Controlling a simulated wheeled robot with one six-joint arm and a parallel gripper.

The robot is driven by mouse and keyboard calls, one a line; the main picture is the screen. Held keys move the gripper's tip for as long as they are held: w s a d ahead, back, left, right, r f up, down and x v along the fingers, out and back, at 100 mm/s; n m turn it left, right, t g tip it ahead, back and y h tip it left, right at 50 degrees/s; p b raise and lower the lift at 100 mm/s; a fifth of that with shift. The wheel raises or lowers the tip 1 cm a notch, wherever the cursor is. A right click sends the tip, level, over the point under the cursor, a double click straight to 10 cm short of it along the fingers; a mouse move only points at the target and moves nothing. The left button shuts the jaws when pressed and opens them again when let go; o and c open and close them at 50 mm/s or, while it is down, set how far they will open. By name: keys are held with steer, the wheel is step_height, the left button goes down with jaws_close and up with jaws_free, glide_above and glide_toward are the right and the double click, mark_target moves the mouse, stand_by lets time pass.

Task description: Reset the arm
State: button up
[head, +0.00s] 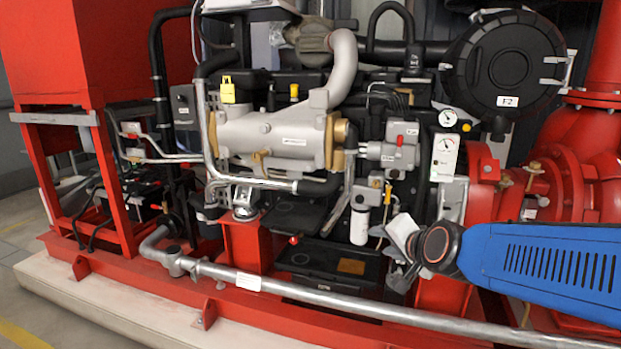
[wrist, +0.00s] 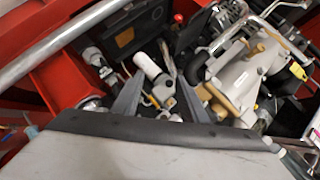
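My arm reaches in from the right in the head view, with its blue link (head: 545,262) lying in front of the red pipework. Its dark round wrist joint (head: 437,246) is in front of the lower right part of the engine. My gripper (head: 391,270) is small and partly hidden there. In the wrist view, the two grey fingers of my gripper (wrist: 161,78) stand apart, with no object clearly held between them. A white cylindrical filter (wrist: 147,65) shows beyond and between the fingers. The same filter (head: 360,222) is left of my gripper in the head view.
The engine (head: 270,138) fills the middle. A grey pipe (head: 350,302) runs low across the front above the red base frame (head: 150,292). Red flanged pipes (head: 572,175) and gauges (head: 446,145) are near the arm. Open floor (head: 18,300) shows at the left.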

steer(key=s+d+f+n+g+h, duration=0.1)
steer(key=s+d+f+n+g, duration=0.1)
steer(key=s, duration=0.6)
steer(key=s+d+f+n+g+h, duration=0.1)
steer(key=s+d+f+n+g, duration=0.1)
steer(key=s, duration=0.7)
steer(key=s+d+f+n+g+h, duration=0.1)
steer(key=s+d+f+n+g, duration=0.2)
steer(key=s+d, duration=0.4)
steer(key=shift+s+f+n, duration=0.55)
steer(key=shift+s+n, duration=0.25)
steer(key=shift+n, duration=0.2)
steer(key=shift+d, duration=0.1)
